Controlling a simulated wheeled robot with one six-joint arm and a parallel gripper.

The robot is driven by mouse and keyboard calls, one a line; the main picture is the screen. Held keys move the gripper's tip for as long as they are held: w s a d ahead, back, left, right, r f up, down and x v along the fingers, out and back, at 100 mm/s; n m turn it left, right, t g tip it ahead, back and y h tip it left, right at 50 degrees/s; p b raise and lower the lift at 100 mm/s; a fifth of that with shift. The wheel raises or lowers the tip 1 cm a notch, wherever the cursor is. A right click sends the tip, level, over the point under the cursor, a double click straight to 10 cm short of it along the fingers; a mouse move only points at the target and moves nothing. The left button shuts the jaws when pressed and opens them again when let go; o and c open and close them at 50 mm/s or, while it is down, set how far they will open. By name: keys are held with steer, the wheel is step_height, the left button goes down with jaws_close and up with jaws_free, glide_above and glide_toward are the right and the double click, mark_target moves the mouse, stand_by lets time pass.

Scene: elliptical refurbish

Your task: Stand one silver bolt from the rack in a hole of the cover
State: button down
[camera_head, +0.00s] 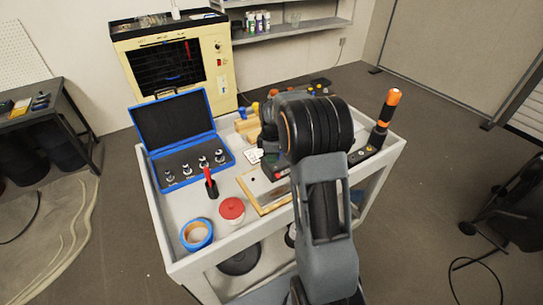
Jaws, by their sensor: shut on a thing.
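A grey metal plate (254,182) in a light wooden frame lies near the middle of the cart top; it looks like the cover, and a small dark spot on it may be a hole. My arm hides its right part. My gripper (274,168) is partly in view as a dark shape beyond my wrist, over the plate's far edge. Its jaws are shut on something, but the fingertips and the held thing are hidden. No silver bolt can be made out. A dark strip (366,155) with small pale spots lies at the right; I cannot tell whether it is the rack.
On the cart stand an open blue case (154,163) with several silver sockets, a red-handled tool in a black holder (211,190), a red-lidded pot (232,209), blue tape (197,235) and an upright orange-and-black tool (386,115).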

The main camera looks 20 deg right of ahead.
steer(key=c, duration=1)
jaws_free()
step_height(320, 180, up, 14)
steer(key=shift+f, duration=0.1)
stand_by(0.3)
steer(key=shift+s+a+f+m+t, duration=0.55)
steer(key=shift+s+a+m, duration=1.45)
steer(key=shift+s, duration=1.65)
steer(key=shift+s+a+f+m+t, duration=0.55)
steer(key=shift+s+a+m, duration=1.4)
steer(key=shift+s, duration=1.75)
steer(key=shift+s+a+f+m+t, duration=0.3)
steer(key=shift+s+a+m+t, duration=0.4)
steer(key=shift+s+a+m, duration=2.15)
